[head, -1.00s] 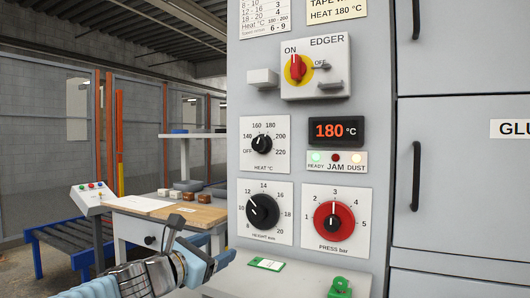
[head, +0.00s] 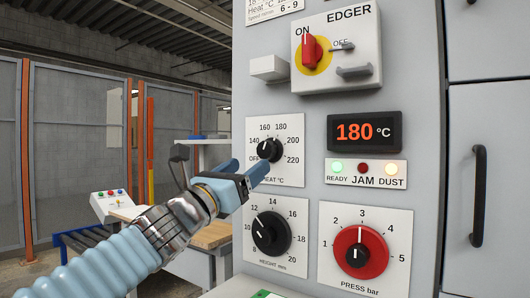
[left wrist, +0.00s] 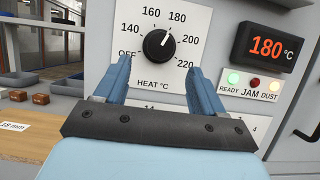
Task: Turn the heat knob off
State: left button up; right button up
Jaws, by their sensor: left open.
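The heat knob (head: 269,150) is a round black dial on a white plate marked OFF and 140 to 220. In the left wrist view the knob (left wrist: 159,44) has its white mark pointing up and slightly right, near 180. The display (head: 364,132) reads 180 °C. My left gripper (head: 246,167) is open and empty, just in front of and below the knob. In the left wrist view its fingers (left wrist: 161,70) stand either side of the knob's lower part, apart from it. My right gripper is out of view.
The height knob (head: 271,234) is just below, and the red press knob (head: 360,253) lower right. The red edger switch (head: 309,50) is above at ON, with a grey block (head: 269,67) jutting out beside it. A green READY lamp (head: 337,167) is lit.

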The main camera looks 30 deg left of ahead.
aim_at(263, 154)
pick_arm(q)
jog(key=p+x, duration=0.1)
jog(key=x, duration=0.6)
jog(key=shift+w, duration=0.25)
jog(key=c, duration=0.8)
